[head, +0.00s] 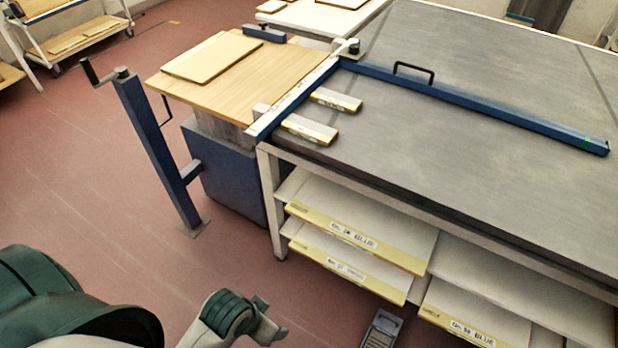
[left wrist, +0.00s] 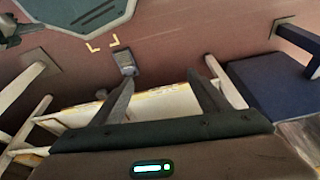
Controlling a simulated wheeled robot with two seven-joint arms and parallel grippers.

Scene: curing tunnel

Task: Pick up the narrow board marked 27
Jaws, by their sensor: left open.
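No number 27 can be read in either view. Two small narrow boards lie on the grey table top by the blue fence, one farther (head: 336,100) and one nearer (head: 309,130); their labels are too small to read. Wider cream boards with yellow edges and blurred labels lie on the shelves below, an upper one (head: 365,229), a lower one (head: 345,262) and one at right (head: 475,318). My left gripper (head: 270,320) is low, left of the shelves, open and empty. Its spread fingers (left wrist: 158,78) show in the left wrist view, with a pale board edge beyond them. My right gripper is not in view.
The grey table (head: 480,120) carries a long blue bar (head: 480,103) with a black handle. A wooden side table (head: 240,85) holds a flat board. A blue post with a crank (head: 155,150) stands at left. A small grey object (head: 382,330) is on the floor. Red floor is open at left.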

